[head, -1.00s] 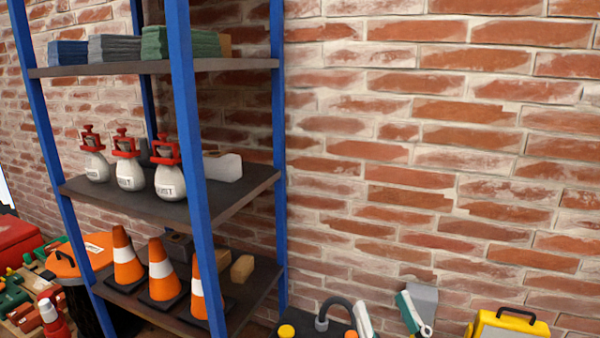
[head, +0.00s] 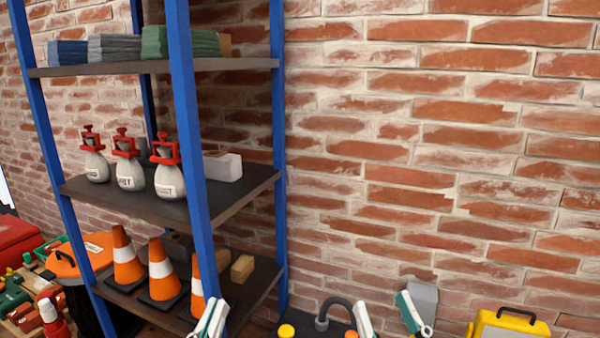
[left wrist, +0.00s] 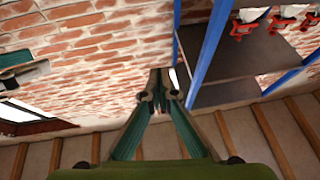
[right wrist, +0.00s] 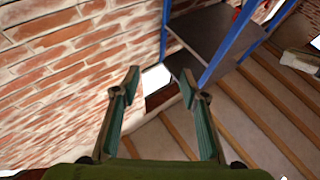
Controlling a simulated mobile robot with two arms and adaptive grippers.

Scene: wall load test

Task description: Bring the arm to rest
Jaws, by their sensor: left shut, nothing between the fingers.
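My left gripper (head: 214,305) shows at the bottom edge of the head view, in front of the lower right part of the shelf rack. Its teal and grey fingers are together; in the left wrist view its tips (left wrist: 160,80) meet with nothing between them. My right gripper (head: 381,302) is further right at the bottom of the head view, in front of the brick wall. Its fingers stand apart and empty, as the right wrist view also shows (right wrist: 158,84). Most of both arms is outside the head view.
A blue-post shelf rack (head: 201,240) holds folded cloths (head: 180,43), several white weights with red clamps (head: 128,175) and orange cones (head: 162,270). A yellow case (head: 510,325) is at the lower right. The brick wall (head: 430,150) behind is bare.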

